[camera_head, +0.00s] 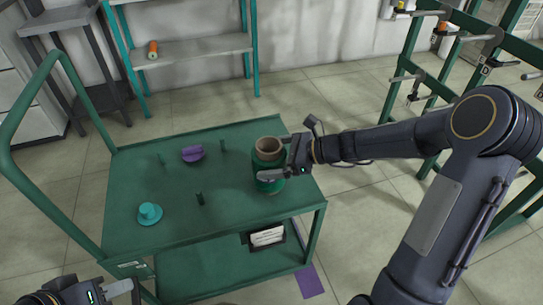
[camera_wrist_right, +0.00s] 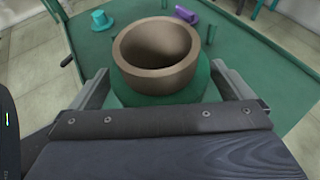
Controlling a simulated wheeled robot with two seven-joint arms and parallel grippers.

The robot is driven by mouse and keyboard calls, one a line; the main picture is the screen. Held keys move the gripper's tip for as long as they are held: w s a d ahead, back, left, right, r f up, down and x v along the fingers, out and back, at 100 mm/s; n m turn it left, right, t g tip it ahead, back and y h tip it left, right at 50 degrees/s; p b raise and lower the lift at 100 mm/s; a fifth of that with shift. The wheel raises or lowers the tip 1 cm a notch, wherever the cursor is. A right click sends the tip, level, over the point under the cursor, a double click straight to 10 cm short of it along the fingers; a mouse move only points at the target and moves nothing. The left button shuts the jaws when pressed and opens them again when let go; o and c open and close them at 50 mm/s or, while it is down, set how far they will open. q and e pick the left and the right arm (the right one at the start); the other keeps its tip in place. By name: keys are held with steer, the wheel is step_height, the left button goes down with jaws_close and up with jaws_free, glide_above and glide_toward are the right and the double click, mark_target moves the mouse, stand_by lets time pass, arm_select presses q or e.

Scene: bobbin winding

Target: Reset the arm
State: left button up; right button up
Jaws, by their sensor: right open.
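My right arm reaches in from the right of the head view. Its gripper (camera_head: 277,160) is open around a green bobbin with a brown tube top (camera_head: 268,148), at the right side of the green cart (camera_head: 150,166). In the right wrist view the brown tube top (camera_wrist_right: 157,50) and green body (camera_wrist_right: 125,88) are between the spread fingers (camera_wrist_right: 165,90); whether the fingers touch it is unclear. My left gripper (camera_head: 120,287) is at the bottom left of the head view, near the cart's front corner. Its finger gap is not clear.
A teal flanged piece (camera_head: 149,213) and a purple piece (camera_head: 192,153) lie on the cart top among several short pegs. A green rack (camera_head: 440,70) with metal rods stands at the right. A shelf (camera_head: 190,50) at the back holds an orange-ended spool (camera_head: 153,49).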

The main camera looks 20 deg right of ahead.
steer(key=p+v, duration=0.2)
steer(key=v, duration=0.5)
steer(key=s+a+r+n+g+h, duration=0.1)
steer(key=s+a+r+n+h, duration=0.15)
steer(key=s+n, duration=0.35)
steer(key=s+a+r+n+g+h, duration=0.1)
steer(key=s+r+n, duration=0.2)
steer(key=s+n, duration=0.3)
steer(key=s+d+n+t+h, duration=0.25)
steer(key=s+n+h, duration=0.25)
steer(key=s+n, duration=0.65)
step_height(320, 180, up, 18)
steer(key=m+g+p, duration=0.1)
steer(key=p, duration=1.7)
steer(key=shift+s+p, duration=0.4)
steer(key=shift+s, duration=0.05)
